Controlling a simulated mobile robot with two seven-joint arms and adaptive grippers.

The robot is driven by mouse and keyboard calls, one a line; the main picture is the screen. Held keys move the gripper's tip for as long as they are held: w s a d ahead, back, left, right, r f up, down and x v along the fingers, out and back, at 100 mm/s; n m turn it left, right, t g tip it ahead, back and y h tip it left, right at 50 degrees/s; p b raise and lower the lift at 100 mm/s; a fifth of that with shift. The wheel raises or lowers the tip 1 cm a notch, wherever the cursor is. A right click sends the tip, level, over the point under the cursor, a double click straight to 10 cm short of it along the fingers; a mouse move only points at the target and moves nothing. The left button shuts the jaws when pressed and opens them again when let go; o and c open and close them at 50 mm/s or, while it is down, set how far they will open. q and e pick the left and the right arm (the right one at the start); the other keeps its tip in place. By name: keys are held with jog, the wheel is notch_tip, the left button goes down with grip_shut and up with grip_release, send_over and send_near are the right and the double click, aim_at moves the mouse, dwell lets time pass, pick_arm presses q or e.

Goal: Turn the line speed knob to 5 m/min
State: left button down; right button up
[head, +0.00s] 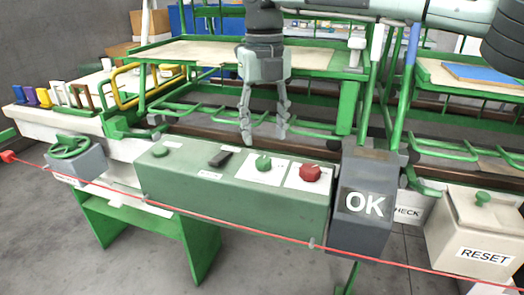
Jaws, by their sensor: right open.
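A green control box (235,200) stands in the middle of the head view. On its top are a green button (160,151), a black switch (220,158), a green knob (263,163) on a white plate and a red knob (310,173) on another white plate. The plate markings are too small to read, so I cannot tell which is the line speed knob or its setting. My right gripper (264,138) points down with its fingers apart and empty, just above or behind the green knob in the picture. Contact is not visible. My left gripper is not in view.
A dark OK panel (362,205) stands right of the box, and a beige RESET box (480,235) is farther right. A green handwheel (70,147) is at left. A red cord (230,224) crosses in front. Green frames and a tabletop (210,52) stand behind.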

aim_at(264, 159)
notch_tip(264, 159, down, 6)
jog(key=shift+f, duration=0.2)
grip_shut()
dwell(0.4)
jog(key=shift+n, duration=0.4)
jog(key=n, duration=1.1)
jog(key=shift+n, duration=0.3)
